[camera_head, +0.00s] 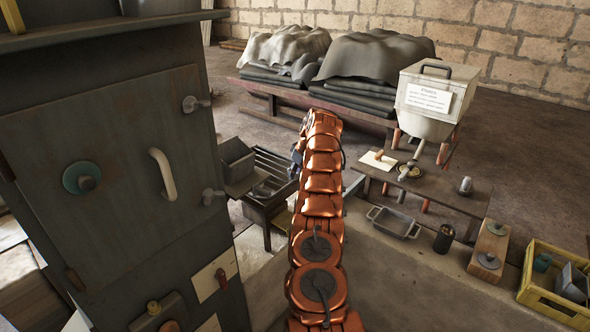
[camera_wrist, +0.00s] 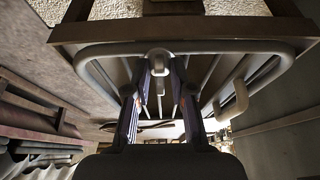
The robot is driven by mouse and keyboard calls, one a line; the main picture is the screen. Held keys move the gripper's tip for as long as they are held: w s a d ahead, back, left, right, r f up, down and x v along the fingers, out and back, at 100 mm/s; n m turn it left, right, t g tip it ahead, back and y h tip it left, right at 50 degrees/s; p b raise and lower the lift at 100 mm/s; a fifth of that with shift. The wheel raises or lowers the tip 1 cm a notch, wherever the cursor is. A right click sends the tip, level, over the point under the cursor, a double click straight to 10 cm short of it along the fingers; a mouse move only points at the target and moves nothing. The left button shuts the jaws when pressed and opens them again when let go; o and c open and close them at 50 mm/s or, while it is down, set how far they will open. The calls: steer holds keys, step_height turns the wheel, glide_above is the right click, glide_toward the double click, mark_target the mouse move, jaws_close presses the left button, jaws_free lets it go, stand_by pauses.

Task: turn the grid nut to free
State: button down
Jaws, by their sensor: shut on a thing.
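The grid nut (camera_wrist: 158,56) is a pale grey rounded piece at the front bar of a slatted metal grid (camera_wrist: 103,74) in the wrist view. My gripper (camera_wrist: 160,72) is shut on it, with the two dark fingers closing in on it from below in the picture. The fingertips cover part of the nut, and its thread is not visible. In the head view the dark grid frame (camera_head: 284,163) stands left of my copper arm. There the arm hides the nut and most of the gripper.
A grey cabinet (camera_head: 105,130) with handles stands close on the left. A low bench (camera_head: 440,188) and a white hopper (camera_head: 432,95) stand to the right. A yellow crate (camera_head: 540,283) is at the lower right. Covered stacks (camera_head: 365,65) lie at the back. Open floor shows between.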

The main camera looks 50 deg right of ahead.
steer(key=shift+f, duration=0.1)
stand_by(0.4)
steer(key=c, duration=1)
jaws_free()
steer(key=shift+r, duration=0.2)
steer(key=v, duration=0.7)
steer(key=shift+r, duration=0.1)
steer(key=shift+s+d, duration=0.1)
